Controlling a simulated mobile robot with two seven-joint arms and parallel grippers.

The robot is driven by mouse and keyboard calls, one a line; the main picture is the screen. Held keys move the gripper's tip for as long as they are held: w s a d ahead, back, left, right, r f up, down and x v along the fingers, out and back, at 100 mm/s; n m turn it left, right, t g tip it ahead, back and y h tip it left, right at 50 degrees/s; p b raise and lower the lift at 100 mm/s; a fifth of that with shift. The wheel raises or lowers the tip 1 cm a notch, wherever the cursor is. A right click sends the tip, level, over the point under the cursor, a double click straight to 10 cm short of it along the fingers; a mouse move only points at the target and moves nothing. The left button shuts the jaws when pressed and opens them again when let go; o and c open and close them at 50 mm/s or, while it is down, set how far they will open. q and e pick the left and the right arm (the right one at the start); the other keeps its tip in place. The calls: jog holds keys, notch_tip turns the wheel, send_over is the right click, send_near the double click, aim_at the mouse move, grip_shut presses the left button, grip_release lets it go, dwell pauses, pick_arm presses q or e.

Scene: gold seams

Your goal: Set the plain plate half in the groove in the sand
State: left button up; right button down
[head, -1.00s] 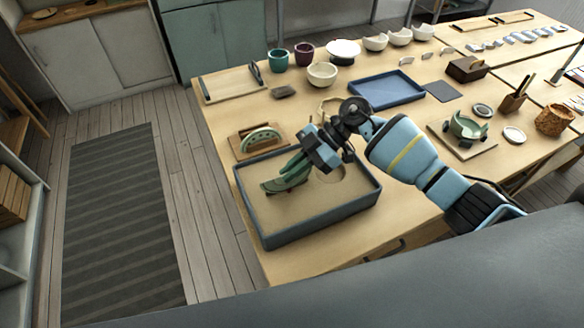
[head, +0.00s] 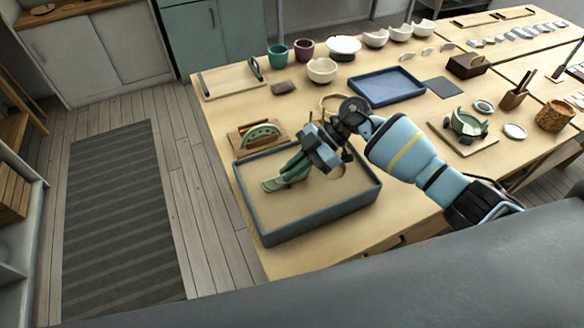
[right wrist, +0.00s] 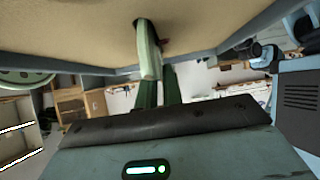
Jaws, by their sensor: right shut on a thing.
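The plain plate half (head: 271,185) is pale green and sits at the left part of the sand tray (head: 318,222). My right gripper (head: 292,172) is shut on it, above the sand. In the right wrist view the plate half (right wrist: 148,52) shows nearly edge-on between the dark green fingers (right wrist: 160,88), its far end against the sand (right wrist: 80,28). I cannot tell whether it touches the sand or stands in a groove. The groove is not clearly visible; a curved mark shows in the sand right of the gripper. My left gripper is not in view.
Another green plate half (head: 262,135) stands in a wooden holder (head: 243,142) just behind the tray. A blue tray (head: 388,87), bowls (head: 322,70) and cups stand farther back. A board with a green piece (head: 467,122) lies to the right.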

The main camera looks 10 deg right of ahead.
jog(key=shift+f, duration=0.2)
dwell(0.6)
jog(key=c, duration=1)
grip_release()
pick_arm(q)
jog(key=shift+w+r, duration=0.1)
pick_arm(e)
jog(key=shift+r, duration=0.15)
jog(key=shift+r+p, duration=0.75)
jog(key=shift+r, duration=2.1)
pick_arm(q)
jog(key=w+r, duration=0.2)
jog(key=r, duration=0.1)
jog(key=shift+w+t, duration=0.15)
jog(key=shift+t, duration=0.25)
